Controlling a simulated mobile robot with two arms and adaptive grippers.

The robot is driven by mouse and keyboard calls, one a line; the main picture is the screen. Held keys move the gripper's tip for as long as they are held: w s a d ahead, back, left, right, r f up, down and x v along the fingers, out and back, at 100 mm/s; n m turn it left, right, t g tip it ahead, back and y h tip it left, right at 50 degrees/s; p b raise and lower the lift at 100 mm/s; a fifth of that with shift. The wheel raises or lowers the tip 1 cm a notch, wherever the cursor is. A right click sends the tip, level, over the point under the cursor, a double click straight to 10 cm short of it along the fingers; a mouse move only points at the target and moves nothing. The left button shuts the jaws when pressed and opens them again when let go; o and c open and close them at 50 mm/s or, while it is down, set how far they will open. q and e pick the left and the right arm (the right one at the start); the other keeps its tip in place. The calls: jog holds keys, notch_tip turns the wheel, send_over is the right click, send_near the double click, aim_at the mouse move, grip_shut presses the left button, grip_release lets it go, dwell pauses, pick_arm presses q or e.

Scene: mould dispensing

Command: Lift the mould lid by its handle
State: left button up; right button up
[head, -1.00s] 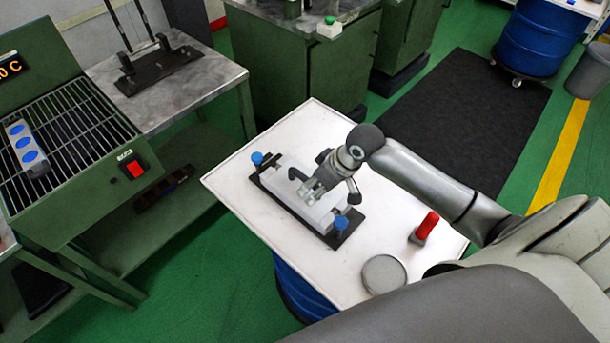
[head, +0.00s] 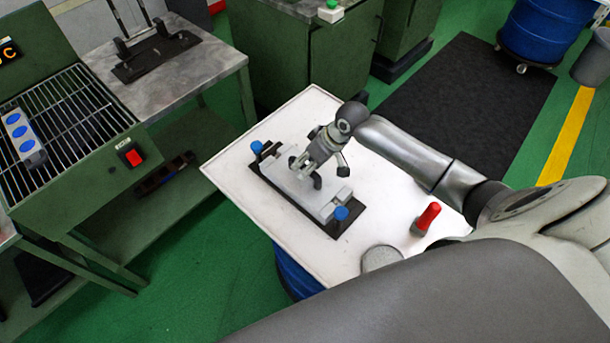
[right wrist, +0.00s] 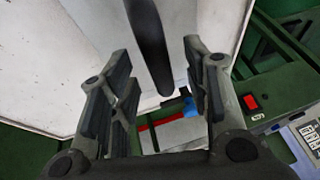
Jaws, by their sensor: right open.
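The mould is a pale grey block on a black base plate (head: 340,228) with a blue knob (head: 257,147) at one end and another blue knob (head: 341,213) at the other. Its grey lid (head: 285,183) lies on top. My right gripper (head: 301,166) is over the middle of the lid, open. In the right wrist view the black handle (right wrist: 148,45) runs between the parted fingers (right wrist: 157,65), with a visible gap on both sides. The fingers partly hide the handle in the head view. My left gripper is not in view.
The white tabletop (head: 235,172) also holds a red-handled tool (head: 428,217) and a round grey disc (head: 381,258) near my arm. A green heater with a grate (head: 75,120) and a grey-topped bench (head: 190,80) stand to the left.

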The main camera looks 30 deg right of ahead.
jog(key=shift+x, duration=1.35)
grip_shut()
jog(key=shift+w+r, duration=0.15)
jog(key=shift+w, duration=0.05)
